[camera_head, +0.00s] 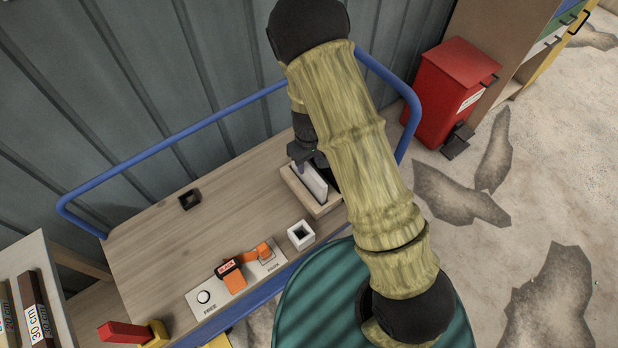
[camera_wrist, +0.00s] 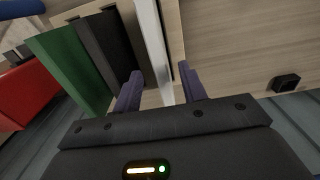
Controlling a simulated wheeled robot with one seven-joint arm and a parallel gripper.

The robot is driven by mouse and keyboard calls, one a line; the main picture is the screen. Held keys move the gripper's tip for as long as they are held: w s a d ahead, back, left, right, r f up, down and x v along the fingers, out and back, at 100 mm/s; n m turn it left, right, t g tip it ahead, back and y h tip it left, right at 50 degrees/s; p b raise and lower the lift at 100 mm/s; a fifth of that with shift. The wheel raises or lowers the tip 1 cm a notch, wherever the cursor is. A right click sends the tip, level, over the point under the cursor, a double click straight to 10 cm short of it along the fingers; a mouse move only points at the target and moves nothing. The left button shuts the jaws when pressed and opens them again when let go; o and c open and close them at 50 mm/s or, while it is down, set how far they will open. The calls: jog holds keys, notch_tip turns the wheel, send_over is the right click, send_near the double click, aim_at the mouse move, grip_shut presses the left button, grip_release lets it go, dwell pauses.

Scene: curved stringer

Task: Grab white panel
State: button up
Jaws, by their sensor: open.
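The white panel (camera_head: 309,182) stands on edge in a light wooden holder (camera_head: 300,191) on the cart top, partly hidden by my arm. In the wrist view the white panel (camera_wrist: 154,45) is a thin upright strip running down between the two purple-grey fingers of my gripper (camera_wrist: 160,88). The fingers are open, with a gap on each side of the panel. In the head view my gripper (camera_head: 304,158) is at the panel's far end. A black panel (camera_wrist: 100,45) and a green panel (camera_wrist: 66,65) stand beside it in the wrist view.
A blue rail (camera_head: 180,143) borders the wooden cart top (camera_head: 150,230). A small black box (camera_head: 189,200), a white square cup (camera_head: 301,235) and a FREE/BLACK plate (camera_head: 240,284) with an orange piece sit on it. A red bin (camera_head: 450,90) stands at right.

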aim_at(309, 167)
jog(key=shift+f, duration=0.1)
notch_tip(309, 167, down, 5)
jog(key=shift+w+a, duration=0.1)
jog(key=shift+c, duration=0.2)
dwell(0.4)
grip_shut()
